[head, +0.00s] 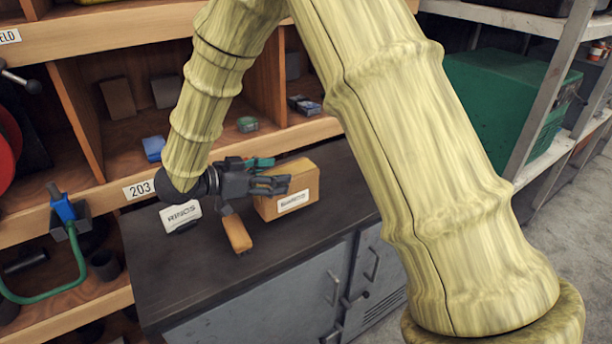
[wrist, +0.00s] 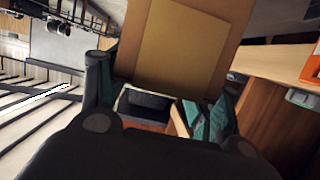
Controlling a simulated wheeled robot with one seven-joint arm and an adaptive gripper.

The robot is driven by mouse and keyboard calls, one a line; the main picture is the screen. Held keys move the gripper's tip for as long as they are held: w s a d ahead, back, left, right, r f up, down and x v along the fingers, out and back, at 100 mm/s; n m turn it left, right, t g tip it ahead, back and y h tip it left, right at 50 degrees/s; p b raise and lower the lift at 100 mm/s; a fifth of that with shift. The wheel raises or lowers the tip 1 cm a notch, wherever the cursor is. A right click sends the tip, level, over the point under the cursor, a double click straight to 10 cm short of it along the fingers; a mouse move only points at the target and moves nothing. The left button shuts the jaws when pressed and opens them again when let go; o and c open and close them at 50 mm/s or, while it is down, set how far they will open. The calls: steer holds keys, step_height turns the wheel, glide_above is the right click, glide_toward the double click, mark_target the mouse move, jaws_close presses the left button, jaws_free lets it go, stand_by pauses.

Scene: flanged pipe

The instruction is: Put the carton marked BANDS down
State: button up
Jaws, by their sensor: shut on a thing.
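A tan carton (head: 301,184) with a white label sits at the end of my gripper (head: 272,178), over the dark cabinet top (head: 330,222). The label's print is too small to read surely. My gripper is shut on the carton; its dark fingers hide part of the near left side. In the wrist view the carton (wrist: 185,45) stands out between the two fingers (wrist: 160,110). I cannot tell whether its underside touches the cabinet top. A white lettered card or box (head: 180,216) stands on the cabinet top left of my gripper.
An orange-brown block (head: 237,233) is just below my gripper on the cabinet top. Wooden shelves (head: 120,130) with small items rise behind, with a 203 tag (head: 139,189). A green bin (head: 505,105) is on the right rack. The front of the cabinet top is bare.

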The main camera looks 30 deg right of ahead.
steer(key=s+d+p, duration=0.3)
steer(key=s+d, duration=0.4)
steer(key=s, duration=0.4)
steer(key=w+d+f+p, duration=0.4)
steer(key=w+d+p, duration=0.2)
steer(key=w, duration=0.6)
steer(key=shift+w+d+f, duration=0.15)
steer(key=shift+w+d, duration=0.25)
steer(key=shift+d, duration=0.6)
steer(key=shift+f, duration=0.1)
steer(key=o, duration=1.7)
